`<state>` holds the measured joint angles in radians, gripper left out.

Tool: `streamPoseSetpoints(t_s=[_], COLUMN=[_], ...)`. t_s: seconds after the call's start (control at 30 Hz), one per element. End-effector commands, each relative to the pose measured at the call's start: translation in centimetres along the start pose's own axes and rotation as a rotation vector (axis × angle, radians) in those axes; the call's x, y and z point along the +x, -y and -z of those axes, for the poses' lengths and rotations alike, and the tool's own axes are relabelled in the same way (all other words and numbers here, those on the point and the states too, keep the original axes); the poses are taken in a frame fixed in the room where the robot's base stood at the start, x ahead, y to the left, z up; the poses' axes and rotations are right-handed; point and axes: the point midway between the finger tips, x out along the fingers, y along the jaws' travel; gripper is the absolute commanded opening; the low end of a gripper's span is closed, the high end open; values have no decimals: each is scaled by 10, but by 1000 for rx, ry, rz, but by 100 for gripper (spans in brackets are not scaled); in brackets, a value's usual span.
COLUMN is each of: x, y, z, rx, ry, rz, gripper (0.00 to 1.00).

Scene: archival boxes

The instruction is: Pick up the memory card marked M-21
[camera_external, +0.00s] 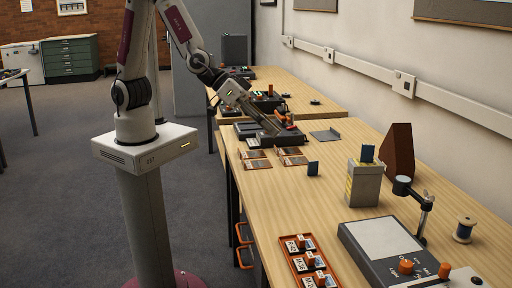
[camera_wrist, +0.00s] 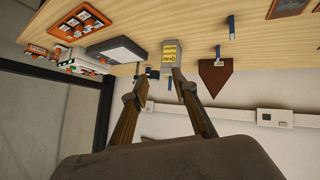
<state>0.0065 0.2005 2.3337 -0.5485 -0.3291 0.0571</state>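Several small white-labelled cards (camera_external: 300,244) lie in an orange tray (camera_external: 292,264) at the near left edge of the bench; I cannot read M-21 on any with certainty. A small dark blue card (camera_external: 313,168) stands alone on the bench, and it also shows in the wrist view (camera_wrist: 232,28). Another blue card (camera_external: 367,153) sticks out of the top of a grey box (camera_external: 364,185) with a yellow label. My gripper (camera_external: 276,130) is low over the bench's far part, well away from these. In the wrist view my gripper (camera_wrist: 162,80) has its fingers apart with nothing between them.
Brown-framed cards (camera_external: 257,163) lie close to my gripper, by a dark case (camera_external: 262,132).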

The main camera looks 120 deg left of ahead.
Motion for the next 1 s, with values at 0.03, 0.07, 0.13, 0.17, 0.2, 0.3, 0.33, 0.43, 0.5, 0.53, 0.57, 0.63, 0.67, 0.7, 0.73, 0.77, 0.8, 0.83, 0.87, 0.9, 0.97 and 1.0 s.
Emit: streamPoseSetpoints(t_s=[0.03, 0.07, 0.13, 0.17, 0.2, 0.3, 0.33, 0.43, 0.5, 0.53, 0.57, 0.63, 0.67, 0.7, 0.73, 0.77, 0.8, 0.83, 0.87, 0.9, 0.97, 1.0], x=[10, 15, 27, 32, 38, 52, 57, 70, 78, 81, 84, 91, 94, 98, 100, 102, 105, 107, 108, 110, 112, 114], y=[6, 9, 17, 20, 25, 38, 42, 56, 67, 72, 76, 87, 92, 98, 104, 108, 115, 120, 125, 130, 138, 143], z=[-2, -2, -3, -3, -4, -6, -7, -10, -13, -14, -15, -19, -20, -22, -24, -26, -29, -31, -32, -34, -37, -39], rx=[-8, -13, -24, -28, -32, -43, -46, -52, -54, -55, -55, -54, -53, -50, -49, -46, -42, -39, -36, -30, -24, -19], ry=[-10, -19, -41, -51, -63, -95, -105, -137, -159, -169, -179, -202, -212, -225, -236, -245, -258, -268, -278, -290, -307, -317], rz=[20, 30, 57, 69, 85, 126, 139, 184, 215, 230, 244, 278, 292, 312, 327, 342, 362, 377, 391, 409, 435, 449], gripper=[28, 28, 28, 28, 28, 28, 28, 28, 28, 28, 28, 28, 28, 28, 28, 28, 28, 28, 28, 28, 28, 28])
